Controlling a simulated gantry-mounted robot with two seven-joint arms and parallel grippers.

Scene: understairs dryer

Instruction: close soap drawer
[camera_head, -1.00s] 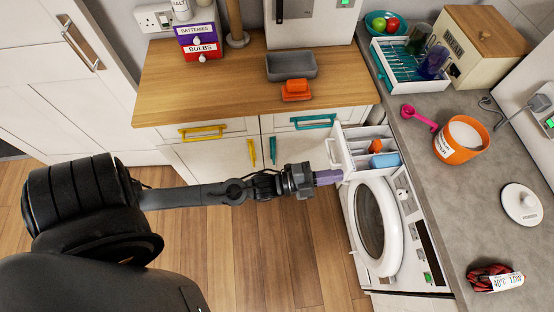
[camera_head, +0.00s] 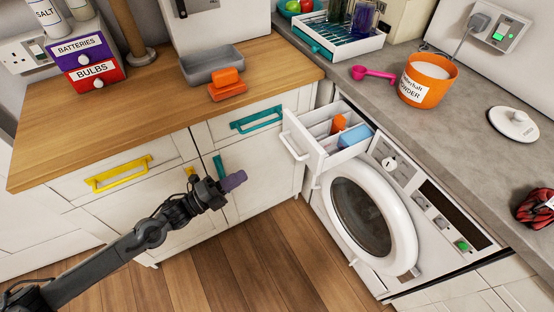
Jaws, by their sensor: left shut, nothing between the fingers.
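The soap drawer (camera_head: 318,157) is pulled out from the top left of the white washing machine (camera_head: 398,240). Its white handle (camera_head: 293,148) faces left. Inside the drawer are an orange item (camera_head: 338,124) and a blue block (camera_head: 355,136). My left gripper (camera_head: 236,180) is shut and empty, in front of the cupboard doors. It is to the left of the drawer handle and a little lower in the picture, apart from it. My right gripper does not show.
The machine's round door (camera_head: 360,219) looks shut. A grey counter (camera_head: 450,140) with an orange powder tub (camera_head: 427,80) and pink scoop (camera_head: 372,73) lies above it. A wooden worktop (camera_head: 150,110) and cupboards with yellow (camera_head: 118,175) and teal handles (camera_head: 257,119) stand behind my arm.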

